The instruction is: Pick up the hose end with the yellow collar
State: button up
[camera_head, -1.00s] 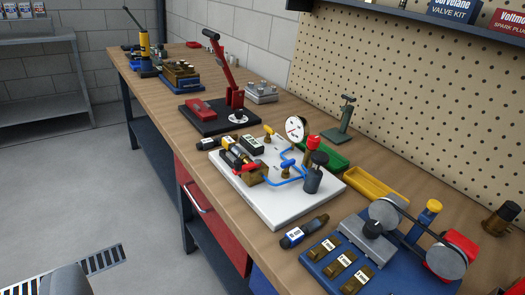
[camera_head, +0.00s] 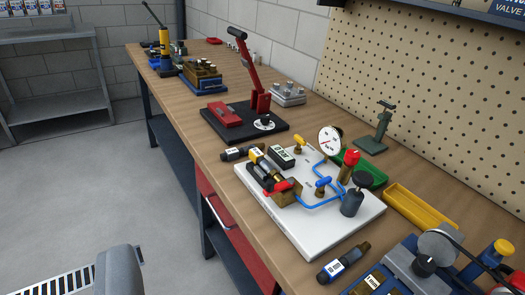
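A white board (camera_head: 300,232) on the wooden bench carries a brass block (camera_head: 287,193), a dial gauge (camera_head: 329,140), blue tubing and valves. At its left edge, a dark hose end with a yellow collar (camera_head: 257,154) lies among other dark fittings beside the brass block. It is small, and I cannot tell whether it is joined to the block. A dark hose end without a yellow collar (camera_head: 234,154) lies just left of it.
A black press with a red lever (camera_head: 257,85) stands behind the board. Yellow (camera_head: 418,208) and green trays lie on the right. A blue belt-driven machine (camera_head: 400,275) fills the near right. Open floor lies left of the bench.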

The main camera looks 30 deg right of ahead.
aim_at(257, 156)
jog(key=u, duration=0.05)
jog(key=i, duration=1.35)
